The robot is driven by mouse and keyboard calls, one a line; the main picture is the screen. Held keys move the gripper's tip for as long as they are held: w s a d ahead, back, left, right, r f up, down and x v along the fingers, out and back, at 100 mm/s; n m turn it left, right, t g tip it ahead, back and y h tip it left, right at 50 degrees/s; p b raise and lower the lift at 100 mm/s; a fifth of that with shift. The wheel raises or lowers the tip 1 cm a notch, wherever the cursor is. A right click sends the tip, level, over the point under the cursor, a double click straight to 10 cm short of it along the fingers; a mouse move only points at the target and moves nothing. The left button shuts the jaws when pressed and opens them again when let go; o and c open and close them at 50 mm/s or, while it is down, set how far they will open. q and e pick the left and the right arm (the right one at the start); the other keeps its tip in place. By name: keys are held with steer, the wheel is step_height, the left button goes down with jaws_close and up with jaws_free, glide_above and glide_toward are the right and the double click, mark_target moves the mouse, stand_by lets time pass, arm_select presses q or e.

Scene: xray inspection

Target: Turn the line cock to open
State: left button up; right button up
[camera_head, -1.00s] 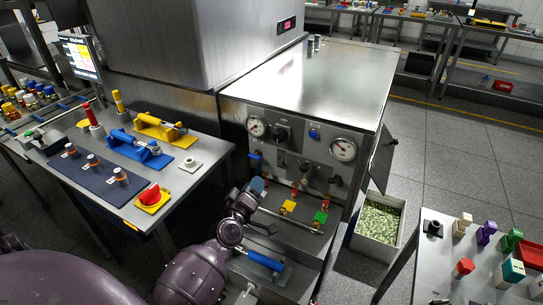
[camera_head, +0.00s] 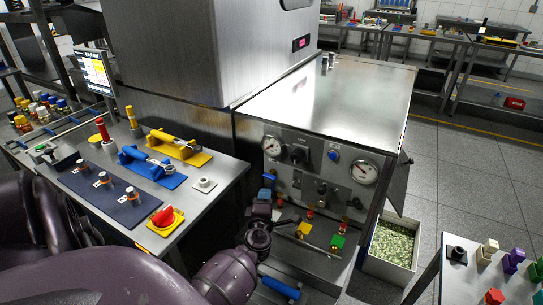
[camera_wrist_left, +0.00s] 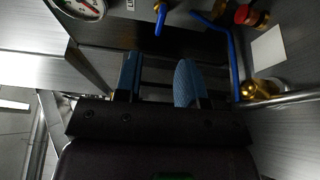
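A small cock with a blue lever and brass body (camera_wrist_left: 160,20) is at the top of the left wrist view, beside a round gauge. In the head view a blue lever (camera_head: 268,178) shows below the left gauge on the steel cabinet's front panel. My left gripper (camera_head: 264,196) is just below and in front of that lever. In the left wrist view its two blue fingers (camera_wrist_left: 159,82) are apart with nothing between them. The lever lies beyond the fingertips, with a visible gap. My right gripper is not in view.
A blue pipe (camera_wrist_left: 232,55), a red knob (camera_wrist_left: 244,15) and a brass fitting (camera_wrist_left: 262,88) are right of the fingers. A tool table (camera_head: 208,212) stands left.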

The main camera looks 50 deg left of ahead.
mark_target(269, 177)
arm_select(q)
steer(key=b+x, duration=0.2)
steer(key=x, duration=0.8)
steer(key=shift+a, duration=0.1)
jaws_close()
